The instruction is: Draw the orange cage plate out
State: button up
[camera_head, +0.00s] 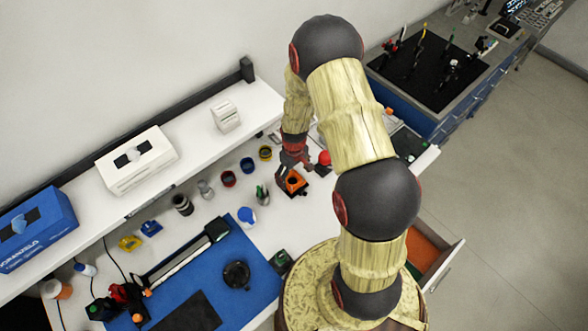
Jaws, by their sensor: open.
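A small orange plate with a dark opening (295,183), which looks like the orange cage plate, is on the white bench, with dark parts around it. What holds it is too small to make out. My gripper (292,168) points down just above and behind the plate, close to it. Its jaws are open; the fingertips are small and partly hidden, and I cannot tell whether they touch the plate.
A red round object (324,158) is close to the right of my gripper. Several small cups and coloured parts, including a blue cup (247,165), stand to the left. A blue mat (190,262) with a rail lies at front left. An open drawer (440,268) is at right.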

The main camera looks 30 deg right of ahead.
jog(key=shift+f, duration=1.75)
jog(key=shift+s, duration=0.1)
jog(key=shift+c, duration=0.3)
jog(key=c, duration=1.1)
jog(key=shift+c, duration=0.7)
